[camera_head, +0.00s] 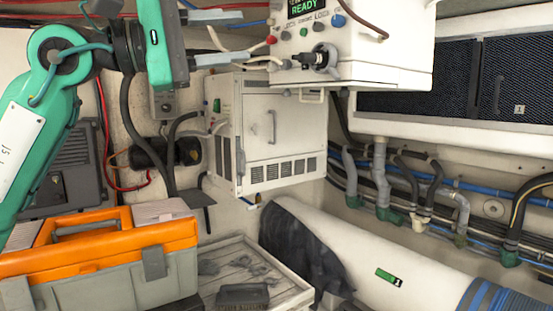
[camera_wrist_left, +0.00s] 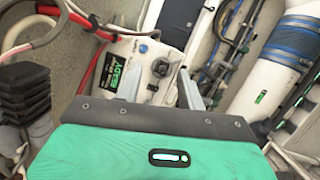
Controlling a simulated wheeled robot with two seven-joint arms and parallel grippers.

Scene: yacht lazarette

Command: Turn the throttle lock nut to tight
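A white control box (camera_head: 370,55) with a green READY display hangs at the top of the head view. On its front is a dark knob-like fitting with a grey collar (camera_head: 318,57), which looks like the throttle lock nut; it also shows in the left wrist view (camera_wrist_left: 160,67). I cannot read its tight mark. My left gripper (camera_head: 245,37) is open and empty, just left of the box. Its two grey fingers are spread, and in the wrist view they frame the fitting from a distance. My right gripper is not in view.
Cables run beside my left gripper. A white cabinet (camera_head: 285,130) hangs below the box. An orange and grey toolbox (camera_head: 170,232) stands lower left.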

